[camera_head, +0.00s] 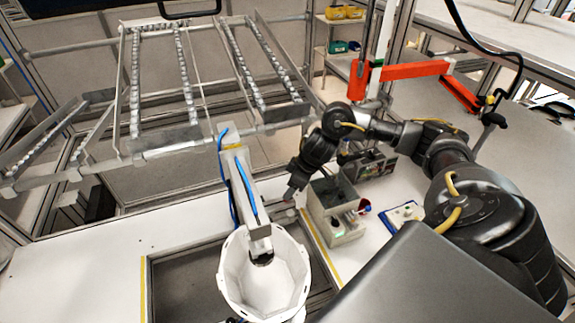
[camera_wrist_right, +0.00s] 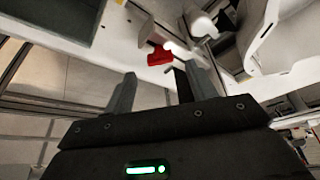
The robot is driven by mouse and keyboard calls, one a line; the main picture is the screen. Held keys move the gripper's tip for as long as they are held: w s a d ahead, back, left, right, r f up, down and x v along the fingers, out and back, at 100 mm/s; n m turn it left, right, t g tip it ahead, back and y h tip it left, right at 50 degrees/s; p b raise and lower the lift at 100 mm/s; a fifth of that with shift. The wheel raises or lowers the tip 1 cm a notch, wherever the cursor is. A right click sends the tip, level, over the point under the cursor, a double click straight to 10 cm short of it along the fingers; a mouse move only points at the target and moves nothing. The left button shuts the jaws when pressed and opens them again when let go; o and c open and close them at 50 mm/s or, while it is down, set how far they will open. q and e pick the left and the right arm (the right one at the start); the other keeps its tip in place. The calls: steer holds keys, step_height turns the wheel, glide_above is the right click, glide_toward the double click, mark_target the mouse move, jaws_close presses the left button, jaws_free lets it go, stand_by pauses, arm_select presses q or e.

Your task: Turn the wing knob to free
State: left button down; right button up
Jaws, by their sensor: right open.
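A small red part (camera_wrist_right: 160,57), which looks like the wing knob, shows in the right wrist view beyond the gap between my fingers. A pale rod-like piece lies right beside it. My right gripper (camera_wrist_right: 162,78) is open, with one finger either side of the view to the knob and nothing between them. The knob's exact setting cannot be made out. My left gripper is out of view.
A grey-green box (camera_head: 345,238) with a red-and-blue part on its side stands just right of the gripper. A blue-edged pad (camera_head: 402,215) lies on the white table further right. Roller racks (camera_head: 160,80) stand behind. The white table at left (camera_head: 80,255) is clear.

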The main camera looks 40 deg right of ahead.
steer(key=shift+x, duration=1.2)
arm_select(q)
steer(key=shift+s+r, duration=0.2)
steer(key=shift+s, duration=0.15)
arm_select(e)
steer(key=shift+w+a+f, duration=0.15)
steer(key=shift+f, duration=0.4)
steer(key=c, duration=1)
